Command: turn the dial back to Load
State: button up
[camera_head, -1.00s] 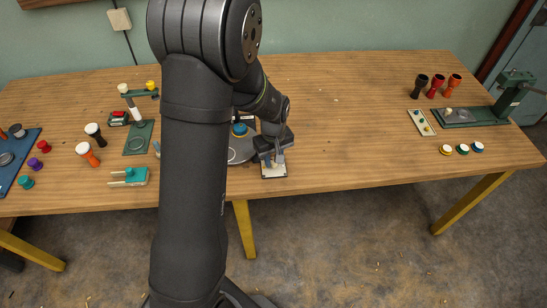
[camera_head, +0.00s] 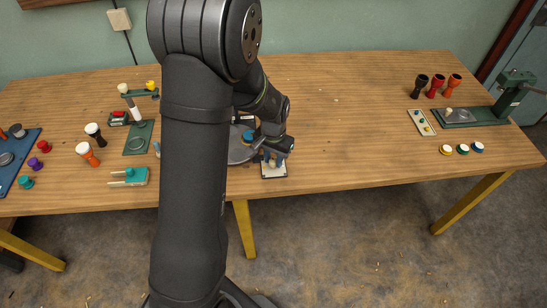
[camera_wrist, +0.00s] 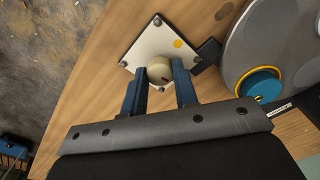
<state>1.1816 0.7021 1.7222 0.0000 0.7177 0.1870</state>
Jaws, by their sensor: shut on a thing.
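The dial is a round cream knob (camera_wrist: 159,70) with a small dark and red mark on it. It stands on a white square plate (camera_wrist: 152,44) with dark corner screws and a yellow-orange dot. My gripper (camera_wrist: 160,76) is shut on the knob, with one blue-grey finger on each side of it. In the head view my gripper (camera_head: 274,158) is over the white plate (camera_head: 273,171) near the table's front edge, and it hides most of the knob. I cannot read any Load label.
A grey round turntable (camera_wrist: 262,45) with a blue and yellow drum piece (camera_wrist: 260,84) on it stands close beside the plate. A teal fixture (camera_head: 130,177) and two goblet drums (camera_head: 88,153) are to the left. The table's middle right is clear.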

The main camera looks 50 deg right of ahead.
aim_at(274, 160)
jog(key=shift+m, duration=1.1)
jog(key=o, duration=1)
notch_tip(274, 160, up, 18)
jog(key=shift+f, duration=0.25)
jog(key=shift+f, duration=0.1)
notch_tip(274, 160, down, 17)
jog(key=shift+f, duration=0.15)
dwell(0.3)
